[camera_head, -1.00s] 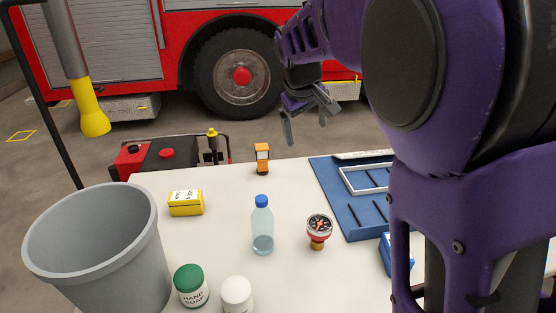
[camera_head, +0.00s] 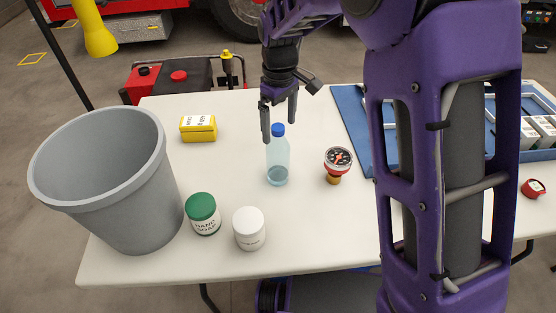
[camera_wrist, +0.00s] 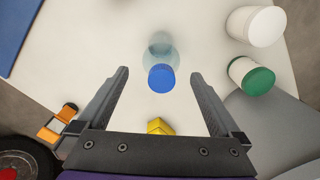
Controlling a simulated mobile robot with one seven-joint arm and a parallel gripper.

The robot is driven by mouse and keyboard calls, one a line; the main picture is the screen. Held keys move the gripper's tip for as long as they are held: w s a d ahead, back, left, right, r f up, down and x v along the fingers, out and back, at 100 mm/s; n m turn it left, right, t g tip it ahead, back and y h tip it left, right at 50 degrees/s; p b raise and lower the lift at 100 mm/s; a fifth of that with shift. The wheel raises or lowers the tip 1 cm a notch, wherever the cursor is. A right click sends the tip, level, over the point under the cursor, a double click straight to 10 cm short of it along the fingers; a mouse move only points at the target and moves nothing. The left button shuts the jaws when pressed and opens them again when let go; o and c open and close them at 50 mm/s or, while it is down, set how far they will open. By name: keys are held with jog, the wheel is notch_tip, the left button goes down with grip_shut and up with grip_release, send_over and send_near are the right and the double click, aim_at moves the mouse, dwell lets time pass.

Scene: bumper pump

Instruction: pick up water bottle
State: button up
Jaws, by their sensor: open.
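The water bottle (camera_head: 278,160) is clear with a blue cap and stands upright on the white table. In the wrist view the bottle, seen from above by its blue cap (camera_wrist: 161,78), lies between the lines of the two fingers. My gripper (camera_head: 279,118) is open and empty, fingers pointing down, at about the height of the cap in the head view. In the wrist view my gripper (camera_wrist: 158,85) has its fingers spread on either side of the cap. I see no contact with the bottle.
A green-lidded hand soap jar (camera_head: 203,214) and a white jar (camera_head: 249,229) stand in front. A grey bin (camera_head: 110,185) is at left, a yellow box (camera_head: 198,128) behind, a blue tray (camera_head: 352,120) at right.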

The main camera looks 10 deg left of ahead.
aim_at(278, 142)
notch_tip(278, 142, down, 7)
jog(key=shift+a+r+b, duration=0.15)
jog(key=shift+r+b, duration=0.05)
jog(key=shift+b, duration=0.25)
jog(key=shift+r, duration=0.1)
grip_shut()
dwell(0.3)
